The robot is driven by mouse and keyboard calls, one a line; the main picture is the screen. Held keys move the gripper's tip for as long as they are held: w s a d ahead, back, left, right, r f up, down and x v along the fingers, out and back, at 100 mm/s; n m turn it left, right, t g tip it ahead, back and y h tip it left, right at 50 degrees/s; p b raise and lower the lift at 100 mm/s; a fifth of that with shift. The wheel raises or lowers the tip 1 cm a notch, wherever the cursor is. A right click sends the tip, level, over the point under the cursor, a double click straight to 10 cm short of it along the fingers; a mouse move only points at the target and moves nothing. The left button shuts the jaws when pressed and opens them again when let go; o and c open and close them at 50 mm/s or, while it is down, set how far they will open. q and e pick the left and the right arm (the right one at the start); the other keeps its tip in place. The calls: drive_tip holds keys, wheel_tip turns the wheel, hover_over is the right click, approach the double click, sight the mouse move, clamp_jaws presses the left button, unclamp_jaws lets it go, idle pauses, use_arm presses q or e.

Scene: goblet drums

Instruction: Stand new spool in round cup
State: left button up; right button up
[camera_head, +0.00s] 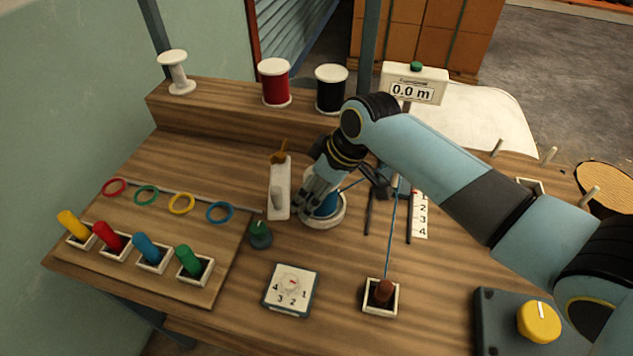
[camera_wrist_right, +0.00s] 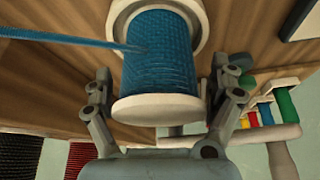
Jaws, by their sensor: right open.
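A blue spool (camera_head: 327,205) stands in the white round cup (camera_head: 322,222) near the middle of the bench. In the right wrist view the blue spool (camera_wrist_right: 157,55) shows its white end flange towards me, with the cup's rim (camera_wrist_right: 204,25) behind it. My right gripper (camera_head: 316,194) is open, reaching down at the spool. In the wrist view its fingers (camera_wrist_right: 162,75) are on either side of the spool, with gaps visible. A blue cord (camera_wrist_right: 60,40) runs off from the spool. My left gripper is not in view.
A bare white spool (camera_head: 178,73), a red spool (camera_head: 274,83) and a black spool (camera_head: 330,90) stand on the back shelf. A white lever block (camera_head: 280,190) and a green knob (camera_head: 260,234) are left of the cup. A 0.0 m display (camera_head: 412,84) stands behind.

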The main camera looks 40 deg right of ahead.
drive_tip(key=v, duration=1.2)
drive_tip(key=shift+p, duration=0.4)
